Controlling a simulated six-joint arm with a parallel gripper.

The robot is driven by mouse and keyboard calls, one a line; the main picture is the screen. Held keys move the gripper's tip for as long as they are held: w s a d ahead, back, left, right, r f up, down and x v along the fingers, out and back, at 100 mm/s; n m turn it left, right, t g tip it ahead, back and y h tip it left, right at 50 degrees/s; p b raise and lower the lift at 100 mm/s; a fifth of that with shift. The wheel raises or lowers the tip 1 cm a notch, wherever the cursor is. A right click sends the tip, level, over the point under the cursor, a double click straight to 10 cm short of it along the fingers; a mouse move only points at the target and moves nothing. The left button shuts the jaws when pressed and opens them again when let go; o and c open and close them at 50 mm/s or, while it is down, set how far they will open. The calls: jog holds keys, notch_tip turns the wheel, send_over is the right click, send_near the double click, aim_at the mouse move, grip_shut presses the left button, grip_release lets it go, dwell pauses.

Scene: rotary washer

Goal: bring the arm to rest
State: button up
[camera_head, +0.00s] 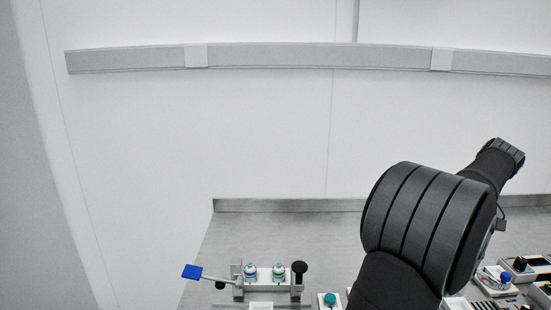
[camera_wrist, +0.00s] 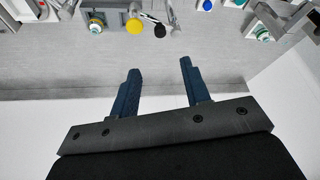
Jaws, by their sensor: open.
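My gripper (camera_wrist: 158,80) shows in the wrist view with two dark blue fingers apart and nothing between them. It points toward the grey bench (camera_wrist: 60,70), and its fingertips appear short of the equipment at the top of that view. In the head view my black arm rises from the lower right and bends to the upper right. The gripper's fingers cannot be made out there.
The metal bench (camera_head: 230,235) carries a holder with two teal-ringed vials (camera_head: 250,271) and a blue-ended lever (camera_head: 192,272). A teal-capped item (camera_head: 330,300) stands nearer my arm. Several devices (camera_head: 495,280) crowd the right. The bench's back left is clear.

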jog(key=x, duration=1.4)
jog(key=shift+f, duration=0.15)
jog(key=s+a+r+m+h, duration=0.1)
jog(key=a+m+h, duration=0.1)
jog(key=m, duration=0.4)
jog(key=s+a+r+m+g+h, duration=0.1)
jog(key=s+a+r+m+h, duration=0.1)
jog(key=a+m, duration=0.2)
jog(key=m, duration=0.3)
jog(key=shift+h, duration=0.4)
jog(key=shift+s, duration=0.1)
dwell(0.4)
